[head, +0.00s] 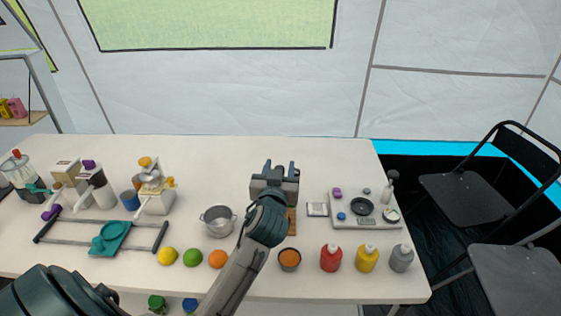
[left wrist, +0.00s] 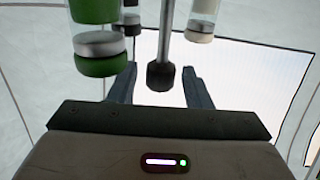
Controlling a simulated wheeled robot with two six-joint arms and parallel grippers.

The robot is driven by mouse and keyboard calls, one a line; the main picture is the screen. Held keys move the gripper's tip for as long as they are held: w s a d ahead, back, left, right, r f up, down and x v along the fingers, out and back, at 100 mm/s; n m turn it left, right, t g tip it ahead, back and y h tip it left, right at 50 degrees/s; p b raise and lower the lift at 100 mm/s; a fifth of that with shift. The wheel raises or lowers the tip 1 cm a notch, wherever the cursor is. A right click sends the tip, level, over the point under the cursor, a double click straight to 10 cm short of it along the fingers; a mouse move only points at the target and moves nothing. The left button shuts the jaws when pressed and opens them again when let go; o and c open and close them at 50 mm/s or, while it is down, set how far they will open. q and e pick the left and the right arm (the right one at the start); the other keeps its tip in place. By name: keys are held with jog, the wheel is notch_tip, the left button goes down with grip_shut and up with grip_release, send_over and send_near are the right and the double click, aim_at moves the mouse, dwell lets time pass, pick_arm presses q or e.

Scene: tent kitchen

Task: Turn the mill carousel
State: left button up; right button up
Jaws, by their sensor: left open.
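In the left wrist view, parts of what looks like the mill carousel show at the top: a green-and-silver mill (left wrist: 97,45), a paler mill (left wrist: 200,22) and a grey rod with a dark knobbed end (left wrist: 160,74). Their upper parts are cut off by the frame. My left gripper (left wrist: 160,88) is open, and the rod's knob appears between its two fingers; I cannot tell whether they touch. In the head view my left gripper (head: 275,168) is over the table's middle, fingers pointing away. I cannot make out the carousel there. My right gripper is not in view.
The white table (head: 225,155) holds a metal pot (head: 218,221), fruit, a bowl of orange food (head: 289,259), several bottles and a tray (head: 345,222) of small items. A grinder (head: 155,187) stands left. Black chairs (head: 475,198) are at right. The table's back strip is clear.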

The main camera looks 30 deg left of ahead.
pick_arm(q)
jog(key=shift+x, duration=0.95)
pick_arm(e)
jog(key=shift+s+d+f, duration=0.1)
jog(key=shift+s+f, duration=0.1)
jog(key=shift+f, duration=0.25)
pick_arm(q)
grip_shut()
jog(key=shift+r, duration=0.1)
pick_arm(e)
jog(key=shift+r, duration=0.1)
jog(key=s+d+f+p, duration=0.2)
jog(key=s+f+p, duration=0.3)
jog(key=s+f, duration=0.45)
pick_arm(q)
jog(key=m+h, duration=0.2)
jog(key=h, duration=0.2)
jog(key=m+t+h+b, duration=0.1)
jog(key=m+h, duration=0.2)
jog(key=d+m+h+b, duration=0.1)
jog(key=m+h, duration=0.1)
jog(key=h, duration=0.2)
jog(key=shift+m+h, duration=0.3)
jog(key=shift+h+b, duration=0.3)
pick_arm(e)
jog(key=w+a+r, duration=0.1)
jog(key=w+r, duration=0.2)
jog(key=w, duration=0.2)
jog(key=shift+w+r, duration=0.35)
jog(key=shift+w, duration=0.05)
